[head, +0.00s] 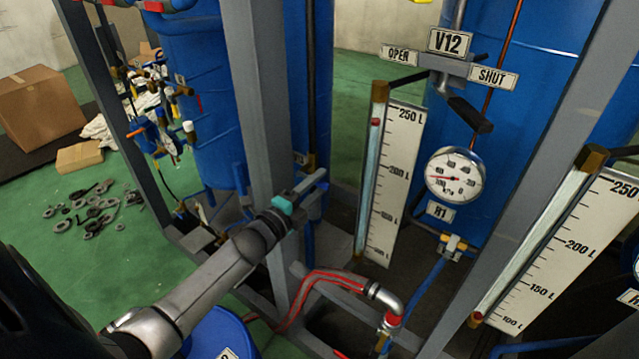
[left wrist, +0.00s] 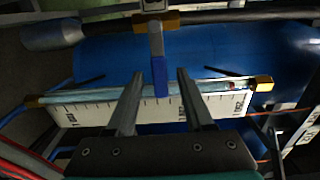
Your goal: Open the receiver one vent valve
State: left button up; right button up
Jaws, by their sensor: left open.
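The vent valve on receiver one, labelled V12 (head: 450,41), is at the upper right of the head view. Its black lever (head: 470,114) slants down and right, below the SHUT plate (head: 493,77); the OPEN plate (head: 399,54) is to the left. My left gripper (head: 321,178) is well left of and below this lever, apart from it. In the left wrist view the jaws (left wrist: 160,74) are apart and hold nothing. A blue-ended grey bar (left wrist: 159,76) shows between the fingertips; I cannot tell its distance. My right gripper is out of view.
Blue receiver R1 (head: 512,165) carries a gauge (head: 454,175). A level scale (head: 393,180) stands between my gripper and it. Grey frame posts (head: 255,100) stand close to my left arm. Cartons (head: 40,105) and loose parts lie at left.

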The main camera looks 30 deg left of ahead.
pick_arm(q)
jog(key=shift+w, duration=0.65)
grip_shut()
dwell(1.1)
